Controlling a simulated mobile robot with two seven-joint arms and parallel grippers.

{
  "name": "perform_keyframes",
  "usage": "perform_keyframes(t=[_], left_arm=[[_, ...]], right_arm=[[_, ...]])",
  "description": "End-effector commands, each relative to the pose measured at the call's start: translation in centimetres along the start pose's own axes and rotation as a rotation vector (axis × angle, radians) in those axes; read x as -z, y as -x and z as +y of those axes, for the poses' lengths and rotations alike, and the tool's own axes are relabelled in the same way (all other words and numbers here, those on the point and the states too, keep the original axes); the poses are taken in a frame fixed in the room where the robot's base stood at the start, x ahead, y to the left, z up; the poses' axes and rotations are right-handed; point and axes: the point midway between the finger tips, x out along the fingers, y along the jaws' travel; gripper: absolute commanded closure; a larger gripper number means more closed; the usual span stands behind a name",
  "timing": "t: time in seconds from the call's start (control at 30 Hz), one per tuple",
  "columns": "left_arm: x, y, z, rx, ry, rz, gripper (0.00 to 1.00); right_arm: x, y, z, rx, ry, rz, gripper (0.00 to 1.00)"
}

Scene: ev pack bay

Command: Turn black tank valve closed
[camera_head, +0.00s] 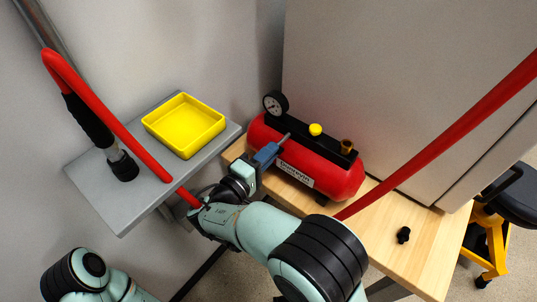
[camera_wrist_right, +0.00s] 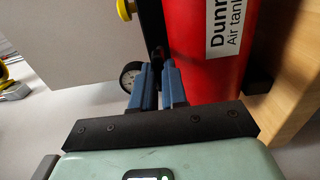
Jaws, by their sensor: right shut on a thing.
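A red air tank (camera_head: 305,160) lies on the wooden bench, with a black strip and fittings on top. My right gripper (camera_head: 277,147) reaches to the tank's near left side, its blue fingers close together. In the right wrist view the fingertips (camera_wrist_right: 158,70) are shut on a small dark part, the black tank valve (camera_wrist_right: 159,52), beside the red tank body (camera_wrist_right: 205,60). The fingers hide most of the valve, so its angle is hard to tell. My left gripper is out of view; only part of my left arm shows at lower left.
A pressure gauge (camera_head: 275,104), yellow knob (camera_head: 315,129) and brass fitting (camera_head: 346,146) stand on the tank. A yellow tray (camera_head: 184,125) sits on a grey shelf (camera_head: 98,193). A loose black knob (camera_head: 403,235) lies on the bench (camera_head: 385,257). Red hoses cross the view.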

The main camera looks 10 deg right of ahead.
Motion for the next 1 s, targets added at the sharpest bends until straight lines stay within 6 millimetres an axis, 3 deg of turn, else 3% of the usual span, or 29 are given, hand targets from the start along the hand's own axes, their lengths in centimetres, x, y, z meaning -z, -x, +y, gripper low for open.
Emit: perform_keyframes(t=[0.37, 0.4, 0.47, 0.5, 0.83, 1.0], left_arm=[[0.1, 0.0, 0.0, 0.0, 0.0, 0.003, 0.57], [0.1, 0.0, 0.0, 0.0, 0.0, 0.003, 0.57], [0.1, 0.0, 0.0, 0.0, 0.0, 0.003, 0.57], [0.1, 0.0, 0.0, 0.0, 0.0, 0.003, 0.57], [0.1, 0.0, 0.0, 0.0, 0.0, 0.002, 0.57], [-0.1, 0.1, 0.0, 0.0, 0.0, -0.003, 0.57]], right_arm=[[0.1, 0.1, -0.1, 0.003, -0.008, 0.004, 1.0], [0.1, 0.1, -0.1, 0.003, -0.008, 0.004, 0.84], [0.1, 0.1, -0.1, 0.003, -0.008, 0.004, 0.65], [0.1, 0.1, 0.0, 0.002, -0.008, 0.003, 0.62], [0.1, 0.4, 0.0, 0.001, -0.006, 0.003, 0.62], [0.1, 2.7, 0.0, 0.001, -0.006, 0.006, 0.62]])
